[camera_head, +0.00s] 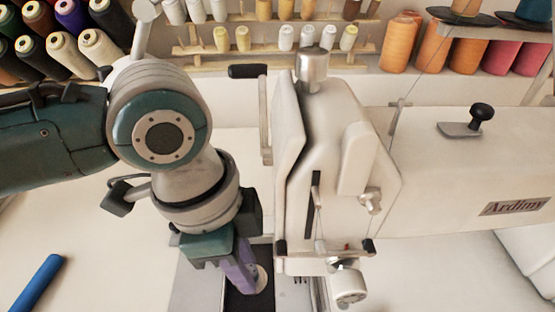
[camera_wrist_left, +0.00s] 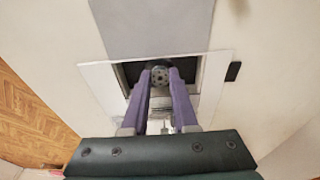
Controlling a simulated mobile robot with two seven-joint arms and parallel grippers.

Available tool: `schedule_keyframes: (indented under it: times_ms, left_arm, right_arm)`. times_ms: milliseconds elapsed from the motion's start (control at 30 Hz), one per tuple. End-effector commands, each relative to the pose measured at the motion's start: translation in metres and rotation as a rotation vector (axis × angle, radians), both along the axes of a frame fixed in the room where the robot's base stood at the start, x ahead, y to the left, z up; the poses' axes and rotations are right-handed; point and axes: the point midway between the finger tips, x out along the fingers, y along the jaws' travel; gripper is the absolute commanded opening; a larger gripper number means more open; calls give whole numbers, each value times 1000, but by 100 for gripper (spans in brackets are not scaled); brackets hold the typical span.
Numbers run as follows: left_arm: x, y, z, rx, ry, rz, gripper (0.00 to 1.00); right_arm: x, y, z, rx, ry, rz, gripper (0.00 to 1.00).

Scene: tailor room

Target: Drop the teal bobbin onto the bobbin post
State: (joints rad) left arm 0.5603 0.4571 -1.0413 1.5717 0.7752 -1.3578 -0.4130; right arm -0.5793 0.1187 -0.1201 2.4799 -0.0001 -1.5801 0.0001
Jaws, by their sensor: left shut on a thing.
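My left gripper (camera_head: 256,284) comes in from the left, its purple fingers pointing down beside the sewing machine's needle area. In the left wrist view the gripper (camera_wrist_left: 160,80) is shut on a small dark teal-grey round bobbin (camera_wrist_left: 160,74) with holes in its face. The bobbin is held at the fingertips over a dark rectangular opening (camera_wrist_left: 125,74) in the machine bed; the opening also shows in the head view (camera_head: 236,301). I cannot make out the bobbin post, nor how high the bobbin is above it. My right gripper is not in view.
The white sewing machine (camera_head: 340,150) stands close to the right of my left gripper. Thread spools (camera_head: 398,42) line racks at the back. A blue cylinder (camera_head: 38,283) lies at the lower left. The white table (camera_head: 110,255) left of the machine is mostly clear.

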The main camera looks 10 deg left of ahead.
Motion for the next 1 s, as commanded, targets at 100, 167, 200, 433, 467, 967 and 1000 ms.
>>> schedule_keyframes:
  times_ms: [100,167,200,433,467,967,1000]
  left_arm:
    - [0,0,0,0,0,0,32]
    - [0,0,0,0,0,0,39]
    - [0,0,0,0,0,0,44]
    - [0,0,0,0,0,0,62]
    - [0,0,0,0,0,0,62]
    - [-2,9,58,0,-4,0,62]
    - [-2,11,66,0,-3,1,62]
  right_arm:
    - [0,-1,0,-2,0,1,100]
    - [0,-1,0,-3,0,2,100]
    - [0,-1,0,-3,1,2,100]
    - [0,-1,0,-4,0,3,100]
    - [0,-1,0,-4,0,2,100]
    - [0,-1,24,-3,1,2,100]
    - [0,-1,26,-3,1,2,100]
